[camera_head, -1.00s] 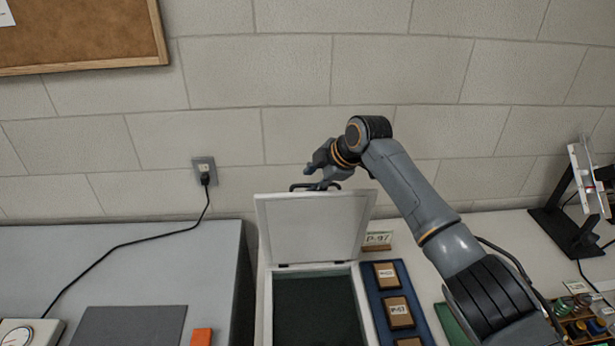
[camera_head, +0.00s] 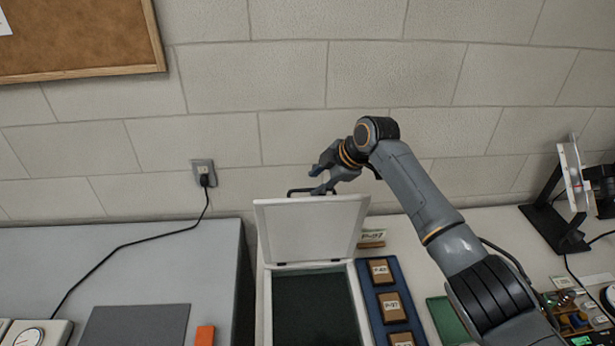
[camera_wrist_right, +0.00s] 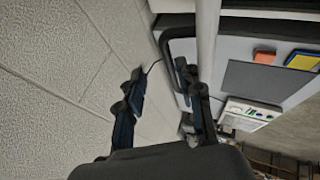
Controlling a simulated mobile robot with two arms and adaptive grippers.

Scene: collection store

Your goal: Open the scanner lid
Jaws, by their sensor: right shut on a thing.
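The scanner (camera_head: 267,305) stands at the front centre of the head view, with its dark glass bed (camera_head: 312,300) uncovered. Its pale lid (camera_head: 310,230) stands raised at the back edge, inner face towards me. A dark bar handle (camera_head: 298,191) is on the lid's top edge. My right gripper (camera_head: 319,188) is at this handle, shut on it, reaching over from the right. In the right wrist view the handle (camera_wrist_right: 165,42) shows beside the fingers (camera_wrist_right: 160,82); the exact contact is hard to see. My left gripper is in no view.
A blue tray (camera_head: 371,303) with labelled brown blocks lies right of the scanner, near a P-97 card (camera_head: 372,238). A grey cabinet (camera_head: 120,255) stands left, with an orange block (camera_head: 205,335) on it. The block wall (camera_head: 290,130) is close behind the lid.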

